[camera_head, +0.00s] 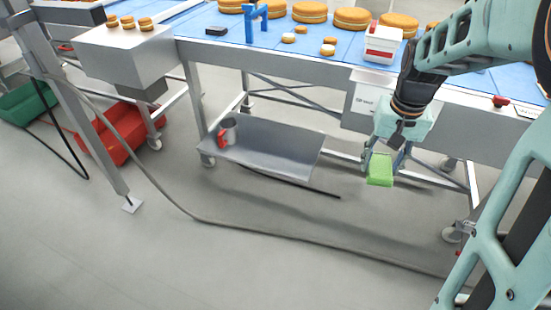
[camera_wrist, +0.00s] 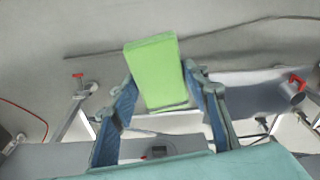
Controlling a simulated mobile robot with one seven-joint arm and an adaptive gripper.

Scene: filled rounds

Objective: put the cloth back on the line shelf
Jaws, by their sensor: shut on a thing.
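The cloth (camera_head: 380,170) is a bright green folded pad. My gripper (camera_head: 378,156) is shut on it and holds it in the air in front of the conveyor frame, to the right of the shelf. In the wrist view the cloth (camera_wrist: 154,72) stands out between the two blue-padded fingers (camera_wrist: 160,100). The line shelf (camera_head: 270,146) is a grey metal tray low under the conveyor. A grey cup-like container with a red handle (camera_head: 228,132) stands at its left end. The shelf's middle and right are bare. In the wrist view the shelf (camera_wrist: 250,98) is partly hidden behind a finger.
The blue conveyor belt (camera_head: 345,42) above carries several round cakes (camera_head: 310,12) and a red-and-white box (camera_head: 382,43). Red crates (camera_head: 112,133) and a green crate (camera_head: 28,105) lie at the left.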

